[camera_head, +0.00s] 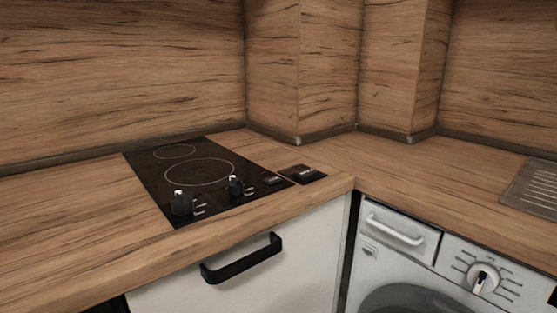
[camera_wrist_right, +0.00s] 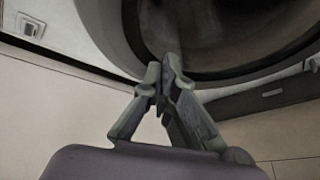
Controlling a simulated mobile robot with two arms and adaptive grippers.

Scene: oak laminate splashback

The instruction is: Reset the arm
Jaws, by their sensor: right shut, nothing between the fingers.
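My right gripper (camera_wrist_right: 163,72) shows in the right wrist view, with its fingers together and nothing between them. Its tips appear in front of the lower rim of the washing machine's round door (camera_wrist_right: 125,35). I cannot tell how far apart the tips and the door are. Neither of my arms shows in the head view, and my left gripper is in no view.
In the head view, a black hob (camera_head: 150,180) with two knobs is set in the wooden worktop (camera_head: 80,225). A white cabinet front with a black handle (camera_head: 242,258) is below. The washing machine (camera_head: 395,262) stands right, under a metal drainer (camera_head: 535,187).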

